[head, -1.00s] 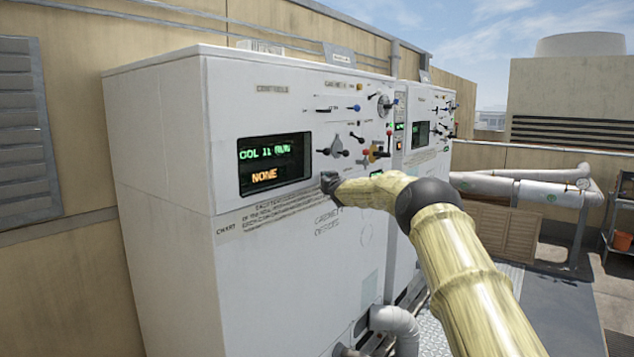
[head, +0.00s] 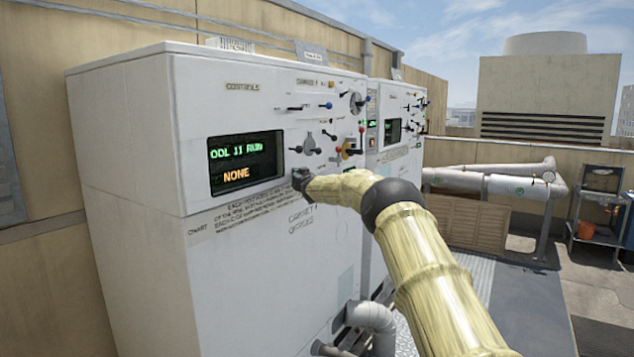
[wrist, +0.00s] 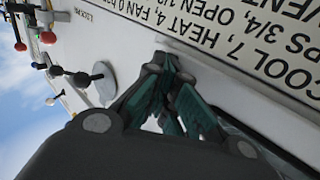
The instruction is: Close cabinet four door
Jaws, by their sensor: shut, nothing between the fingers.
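The near white cabinet (head: 255,270) fills the left and middle of the head view. Its upper front has a green and orange screen (head: 246,162), printed labels, knobs and levers. I cannot read for certain which cabinet is number four, and I see no door standing clearly open. My gripper (head: 299,179) is shut and empty at the front of the near cabinet, just right of and below the screen. In the wrist view its fingers (wrist: 168,68) are together close to the white panel, beside a printed instruction plate (wrist: 250,38). Whether they touch the panel is unclear.
A second white cabinet (head: 403,152) stands beyond the first. Grey pipes (head: 372,318) leave the near cabinet low down. Further right are large horizontal pipes (head: 490,184) and a metal shelf stand (head: 597,225). Open roof floor (head: 525,300) lies at the right.

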